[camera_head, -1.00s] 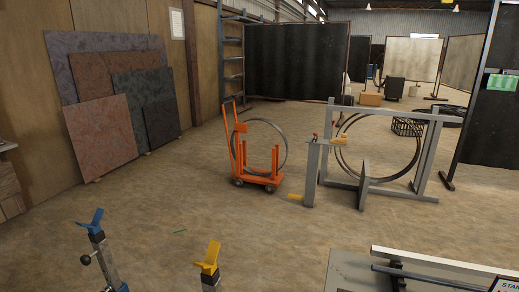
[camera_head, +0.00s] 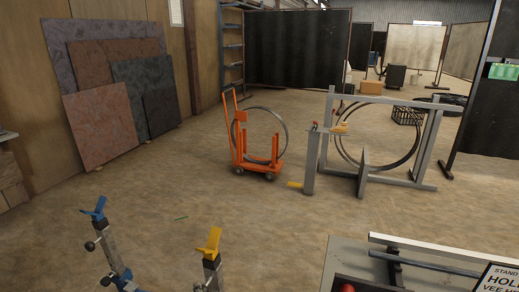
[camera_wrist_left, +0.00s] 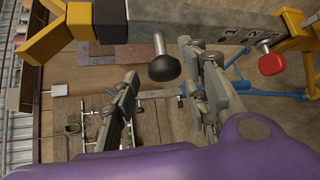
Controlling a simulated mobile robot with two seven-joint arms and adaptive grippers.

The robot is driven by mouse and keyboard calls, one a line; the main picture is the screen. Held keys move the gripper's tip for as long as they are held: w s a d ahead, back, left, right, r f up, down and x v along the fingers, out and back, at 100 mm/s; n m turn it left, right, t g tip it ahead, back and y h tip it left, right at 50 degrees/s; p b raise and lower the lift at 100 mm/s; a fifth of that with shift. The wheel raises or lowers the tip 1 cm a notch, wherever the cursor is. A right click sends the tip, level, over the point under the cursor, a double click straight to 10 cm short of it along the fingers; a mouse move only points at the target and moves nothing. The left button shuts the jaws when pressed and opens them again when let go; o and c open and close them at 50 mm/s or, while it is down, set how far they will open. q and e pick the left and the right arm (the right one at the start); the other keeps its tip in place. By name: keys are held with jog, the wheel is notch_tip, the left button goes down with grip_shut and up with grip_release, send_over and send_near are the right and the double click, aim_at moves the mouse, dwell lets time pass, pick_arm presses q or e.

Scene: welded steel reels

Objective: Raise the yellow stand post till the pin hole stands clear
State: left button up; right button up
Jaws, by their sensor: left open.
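The yellow stand (camera_head: 210,245) is at the bottom of the head view, its yellow vee head above a grey post. In the left wrist view its vee head (camera_wrist_left: 58,32) lies upper left. The grey steel post (camera_wrist_left: 195,24), with dark number marks, runs across the top. A black knob (camera_wrist_left: 165,66) on a bright stem and a red knob (camera_wrist_left: 271,63) stick out from the stand. My left gripper (camera_wrist_left: 158,78) is open, its fingers apart near the black knob, which appears between their tips. Contact cannot be told. My right gripper is in neither view.
A blue-headed stand (camera_head: 97,215) is to the left of the yellow one. A bench (camera_head: 345,258) with a rod, a red item and a sign is at front right. An orange trolley (camera_head: 262,163) and a grey frame (camera_head: 432,150) stand farther back on open floor.

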pick_arm(q)
jog(key=p+v, duration=0.1)
jog(key=v, duration=0.4)
jog(key=shift+s, duration=0.1)
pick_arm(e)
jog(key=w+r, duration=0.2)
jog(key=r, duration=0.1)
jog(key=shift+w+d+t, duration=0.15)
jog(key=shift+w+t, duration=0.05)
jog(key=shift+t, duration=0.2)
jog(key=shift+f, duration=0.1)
